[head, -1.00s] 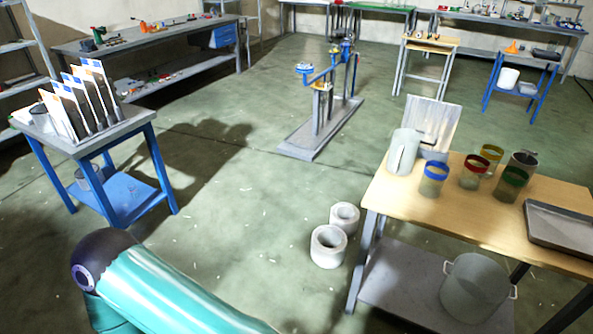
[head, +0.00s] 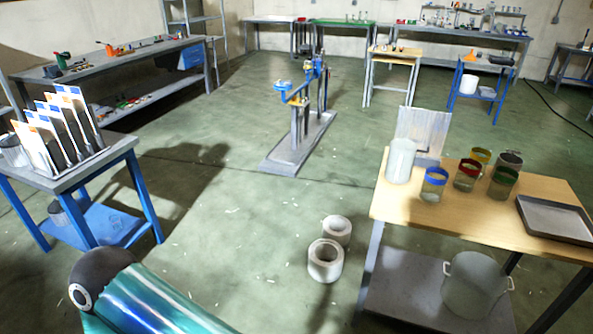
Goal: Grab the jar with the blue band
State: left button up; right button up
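The jar with the blue band (head: 434,186) stands upright on the wooden-topped table (head: 405,209) at the right of the head view. It is clear glass with a blue ring around its top. It is the leftmost of the banded jars, just right of a pale pitcher (head: 401,161). Part of a teal arm of mine with a dark joint shows at the bottom left, far from the jar. Neither of my grippers is in the picture.
Jars with red (head: 466,175), yellow (head: 480,158) and green (head: 503,183) bands stand close by. A grey tray (head: 555,219) lies at the table's right. A pot (head: 474,285) is on the lower shelf.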

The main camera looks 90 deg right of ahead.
aim_at(435, 177)
jog(key=u, duration=1.7)
jog(key=i, duration=0.1)
jog(key=z, duration=4.6)
jog(key=i, duration=0.6)
jog(key=z, duration=0.3)
jog(key=i, duration=0.5)
jog(key=u, duration=0.2)
jog(key=k, duration=0.9)
jog(key=z, duration=0.15)
jog(key=i, duration=0.9)
